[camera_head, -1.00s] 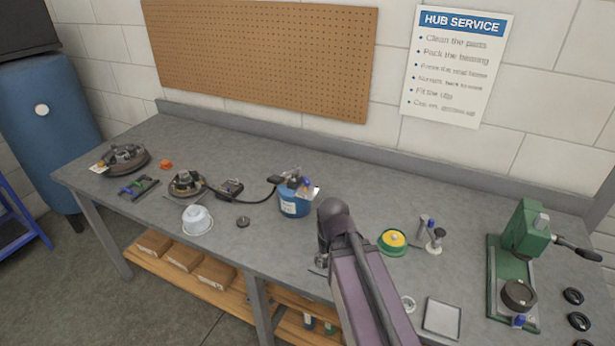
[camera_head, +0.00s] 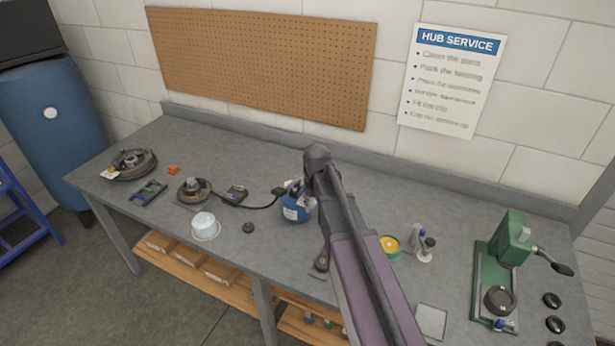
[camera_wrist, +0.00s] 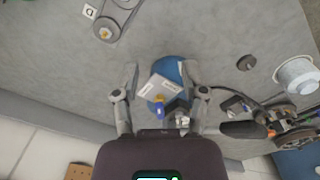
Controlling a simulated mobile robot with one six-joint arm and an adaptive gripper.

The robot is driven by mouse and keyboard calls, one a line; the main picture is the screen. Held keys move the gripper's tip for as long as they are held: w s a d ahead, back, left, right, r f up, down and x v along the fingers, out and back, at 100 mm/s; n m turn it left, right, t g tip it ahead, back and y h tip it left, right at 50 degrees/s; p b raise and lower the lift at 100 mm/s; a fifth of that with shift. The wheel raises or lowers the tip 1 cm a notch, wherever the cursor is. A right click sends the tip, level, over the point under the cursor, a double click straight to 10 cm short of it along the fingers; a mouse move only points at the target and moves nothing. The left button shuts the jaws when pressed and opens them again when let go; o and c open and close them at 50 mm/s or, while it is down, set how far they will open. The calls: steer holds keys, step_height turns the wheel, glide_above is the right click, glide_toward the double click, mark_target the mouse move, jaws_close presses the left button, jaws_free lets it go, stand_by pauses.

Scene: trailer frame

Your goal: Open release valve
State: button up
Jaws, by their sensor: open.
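A blue pot (camera_head: 296,212) with a pale label stands on the bench, partly hidden by my arm in the head view. It also shows in the wrist view (camera_wrist: 172,67), with a white tag (camera_wrist: 156,87), a small yellow part (camera_wrist: 160,98) and a blue tab (camera_wrist: 160,112) on top. I cannot tell for certain which part is the release valve. My gripper (camera_wrist: 160,68) is open above the pot, one finger to each side of its top. Nothing is held, and I cannot see contact.
A white tub (camera_head: 205,226) and hub parts (camera_head: 193,190) stand to the left. A yellow-green tin (camera_head: 390,245) and green press (camera_head: 497,280) stand to the right.

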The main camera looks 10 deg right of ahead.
steer(key=w+r+p, duration=0.8)
steer(key=w+r, duration=0.1)
steer(key=w, duration=0.4)
steer(key=shift+w+r+n, duration=0.25)
steer(key=shift+r+n, duration=0.05)
steer(key=shift+f, duration=0.2)
step_height(320, 180, down, 13)
steer(key=b, duration=1.3)
steer(key=shift+f+b, duration=0.2)
steer(key=shift+b, duration=0.2)
jaws_close()
